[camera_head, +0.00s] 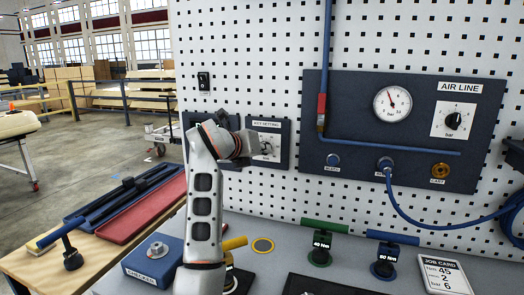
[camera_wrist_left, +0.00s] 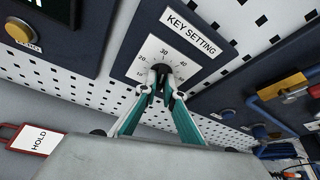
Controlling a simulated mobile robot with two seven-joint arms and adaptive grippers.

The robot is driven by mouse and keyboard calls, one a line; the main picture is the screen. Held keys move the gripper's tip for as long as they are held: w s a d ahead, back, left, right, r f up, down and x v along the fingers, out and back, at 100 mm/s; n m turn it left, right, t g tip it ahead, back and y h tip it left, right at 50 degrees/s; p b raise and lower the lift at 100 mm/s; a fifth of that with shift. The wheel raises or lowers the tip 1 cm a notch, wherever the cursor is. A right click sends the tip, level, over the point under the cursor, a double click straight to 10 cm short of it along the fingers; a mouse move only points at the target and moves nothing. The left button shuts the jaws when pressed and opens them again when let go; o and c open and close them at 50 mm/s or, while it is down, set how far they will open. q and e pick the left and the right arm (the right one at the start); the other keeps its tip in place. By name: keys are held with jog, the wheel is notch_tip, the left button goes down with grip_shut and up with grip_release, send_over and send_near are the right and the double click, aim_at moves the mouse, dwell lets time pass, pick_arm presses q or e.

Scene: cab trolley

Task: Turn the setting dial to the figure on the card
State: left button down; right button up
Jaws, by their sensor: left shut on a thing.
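The KEY SETTING dial is a small dark knob (camera_wrist_left: 162,69) on a white scale plate (camera_wrist_left: 172,55) with figures from 10 to 50; in the head view its plate (camera_head: 268,139) is partly hidden behind my gripper. My left gripper (camera_wrist_left: 162,84) is shut on the knob, a fingertip on each side. In the head view the left gripper (camera_head: 261,147) reaches the panel from the left. The knob's pointer is too hidden to read. The job card (camera_head: 445,275) lies at the lower right, showing 45, 2 and 6 in small print. My right gripper is not in view.
The AIR LINE panel (camera_head: 350,95) with gauge (camera_head: 392,104) and another dial (camera_head: 453,121) is to the right. Torque tools, one green-handled (camera_head: 322,240) and one blue-handled (camera_head: 385,255), stand on the bench. A blue CHECKER box (camera_head: 150,265) sits beside my arm.

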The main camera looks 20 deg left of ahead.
pick_arm(q)
jog(key=m+y+p, duration=0.1)
jog(key=m+y, duration=0.1)
jog(key=m, duration=0.1)
jog(key=m+y+p, duration=0.1)
jog(key=m+y, duration=0.1)
jog(key=m, duration=0.1)
jog(key=m+t+y+p, duration=0.1)
jog(key=m+y+p, duration=0.1)
jog(key=m, duration=0.2)
jog(key=shift+d+y, duration=0.25)
jog(key=shift+y, duration=0.15)
jog(key=shift+f, duration=0.1)
dwell(0.5)
jog(key=c, duration=2.2)
grip_release()
jog(key=shift+o, duration=0.2)
jog(key=shift+s, duration=0.1)
